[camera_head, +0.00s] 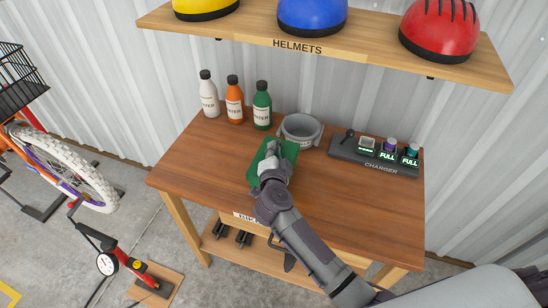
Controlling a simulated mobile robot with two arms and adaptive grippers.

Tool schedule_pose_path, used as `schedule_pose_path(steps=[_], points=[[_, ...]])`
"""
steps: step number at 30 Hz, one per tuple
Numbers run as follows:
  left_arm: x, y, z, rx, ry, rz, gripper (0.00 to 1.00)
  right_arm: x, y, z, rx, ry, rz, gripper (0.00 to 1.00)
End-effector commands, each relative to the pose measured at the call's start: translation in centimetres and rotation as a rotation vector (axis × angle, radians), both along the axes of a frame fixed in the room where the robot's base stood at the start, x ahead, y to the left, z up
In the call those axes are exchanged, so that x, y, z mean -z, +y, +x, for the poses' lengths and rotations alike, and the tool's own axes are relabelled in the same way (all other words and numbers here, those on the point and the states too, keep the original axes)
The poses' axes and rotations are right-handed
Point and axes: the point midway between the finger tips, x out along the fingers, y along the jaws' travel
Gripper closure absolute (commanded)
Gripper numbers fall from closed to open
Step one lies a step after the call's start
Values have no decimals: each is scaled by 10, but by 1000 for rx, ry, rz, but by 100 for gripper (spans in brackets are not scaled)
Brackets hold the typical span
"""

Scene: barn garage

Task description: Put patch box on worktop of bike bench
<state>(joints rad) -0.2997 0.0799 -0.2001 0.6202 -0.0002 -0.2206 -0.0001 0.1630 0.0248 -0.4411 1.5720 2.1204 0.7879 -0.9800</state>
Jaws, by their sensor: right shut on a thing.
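The patch box looks like the flat green box (256,171) at the middle of the bike bench's brown worktop (340,207) in the head view. My right gripper (272,150) reaches in from the lower right and is shut on the green box. The gripper and wrist cover much of the box. The box is over the worktop; I cannot tell whether its underside touches the wood. My left gripper is not in view.
Behind the box stand white, orange and green bottles (262,106) and a grey round container (300,130). A charger (375,156) sits at the back right. A helmet shelf (330,45) hangs above. The worktop's left and front right are clear.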

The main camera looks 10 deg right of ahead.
Motion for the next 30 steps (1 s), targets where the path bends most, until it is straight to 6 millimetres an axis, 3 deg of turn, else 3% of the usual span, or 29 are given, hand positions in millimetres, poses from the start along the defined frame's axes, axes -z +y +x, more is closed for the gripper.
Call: schedule_pose_path(steps=[5, 17, 18, 22, 30], points=[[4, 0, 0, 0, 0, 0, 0, 26, 0, -1, 0, 3, -2, 100], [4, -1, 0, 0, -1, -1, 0, 31, 0, -1, -1, 2, 0, 100], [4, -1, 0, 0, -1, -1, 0, 31, 0, -1, -1, 1, -1, 86], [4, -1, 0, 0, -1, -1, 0, 31, 0, -1, -1, 2, -1, 64], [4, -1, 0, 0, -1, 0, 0, 31, 0, -1, -1, 3, 0, 64]])
